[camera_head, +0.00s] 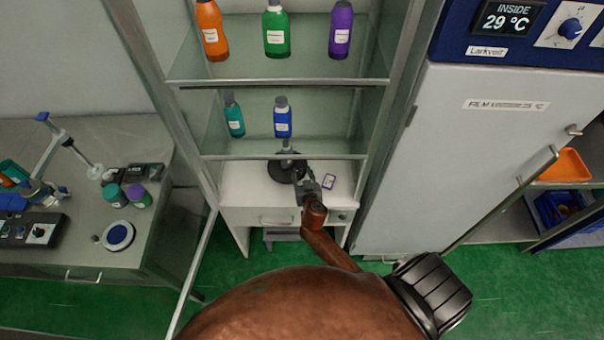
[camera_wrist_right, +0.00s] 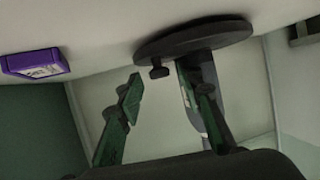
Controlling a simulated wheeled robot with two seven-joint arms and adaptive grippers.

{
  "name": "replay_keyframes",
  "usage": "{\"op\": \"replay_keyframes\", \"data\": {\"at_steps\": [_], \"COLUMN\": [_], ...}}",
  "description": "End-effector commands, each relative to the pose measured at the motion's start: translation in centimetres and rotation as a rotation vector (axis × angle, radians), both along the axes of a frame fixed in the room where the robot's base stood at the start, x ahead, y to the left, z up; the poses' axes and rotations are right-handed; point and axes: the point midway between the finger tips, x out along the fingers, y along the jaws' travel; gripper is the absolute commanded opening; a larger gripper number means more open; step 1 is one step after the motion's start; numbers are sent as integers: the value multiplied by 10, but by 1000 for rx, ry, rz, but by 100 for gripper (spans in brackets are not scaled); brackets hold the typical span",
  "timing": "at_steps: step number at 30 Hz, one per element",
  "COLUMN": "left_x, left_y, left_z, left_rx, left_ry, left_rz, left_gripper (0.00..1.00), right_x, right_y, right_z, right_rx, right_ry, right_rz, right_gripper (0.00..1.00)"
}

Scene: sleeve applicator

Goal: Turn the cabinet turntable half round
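The turntable is a dark round disc (camera_head: 282,174) on the white lower surface of the cabinet, with a grey upright piece (camera_head: 287,146) over it. In the right wrist view the dark disc (camera_wrist_right: 200,38) shows edge-on with a small dark knob (camera_wrist_right: 158,71) at its rim. My right gripper (camera_head: 300,181) is at the front right of the disc. In the wrist view its green fingers (camera_wrist_right: 160,78) are apart, with the knob in the picture between their tips; contact cannot be told. My left gripper is out of view.
Glass shelves above hold several bottles, including a blue one (camera_head: 282,121). The cabinet's metal posts and a grey incubator door (camera_head: 460,150) bound the right side.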

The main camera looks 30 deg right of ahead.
Motion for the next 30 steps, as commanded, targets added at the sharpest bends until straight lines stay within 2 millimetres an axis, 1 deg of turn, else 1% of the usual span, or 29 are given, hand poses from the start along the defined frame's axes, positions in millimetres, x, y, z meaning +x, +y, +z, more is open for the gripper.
{"op": "replay_keyframes", "data": {"at_steps": [7, 8, 22, 30], "left_x": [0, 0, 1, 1], "left_y": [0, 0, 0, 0], "left_z": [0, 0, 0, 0], "left_rx": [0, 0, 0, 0], "left_ry": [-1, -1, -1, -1], "left_rz": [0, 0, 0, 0], "left_gripper": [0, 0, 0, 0], "right_x": [1, 1, 1, 0], "right_y": [0, 0, 0, 0], "right_z": [0, 0, 0, 0], "right_rx": [0, 0, 0, 0], "right_ry": [0, 0, 0, 0], "right_rz": [0, 0, -1, -1], "right_gripper": [34, 33, 0, 0]}}
